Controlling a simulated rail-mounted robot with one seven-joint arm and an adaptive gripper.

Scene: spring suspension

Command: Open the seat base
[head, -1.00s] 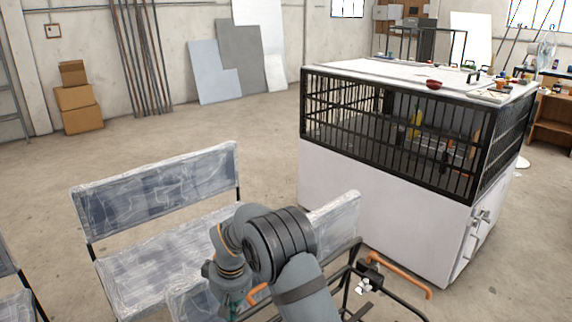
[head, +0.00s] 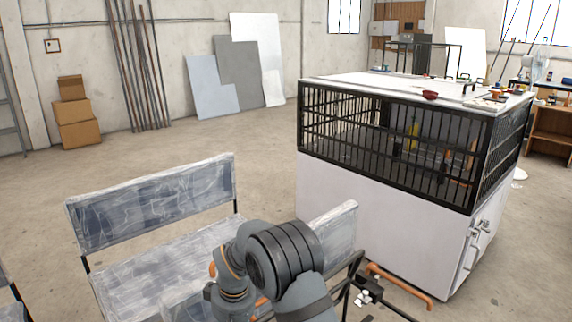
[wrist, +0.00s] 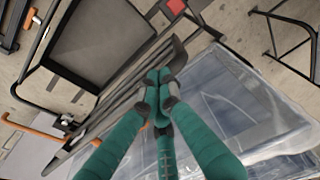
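A plastic-wrapped seat (wrist: 240,110) lies at the right of the wrist view, with a long dark edge strip (wrist: 105,115) running diagonally along its left side. In the head view, a wrapped seat back (head: 340,230) rises behind my arm, but the arm hides most of that seat. My gripper (wrist: 160,82) has teal fingers with dark tips. The tips are together, over the strip beside the seat. I cannot tell whether they touch or pinch the strip. The gripper's fingers are not visible in the head view.
A wrapped bench (head: 150,205) stands at left, close to my arm. A white cabinet with a black cage (head: 390,215) stands at right. Orange handles (head: 400,285) and black frame bars are near the arm. An open dark frame (wrist: 100,45) lies beyond the strip. Floor behind the bench is clear.

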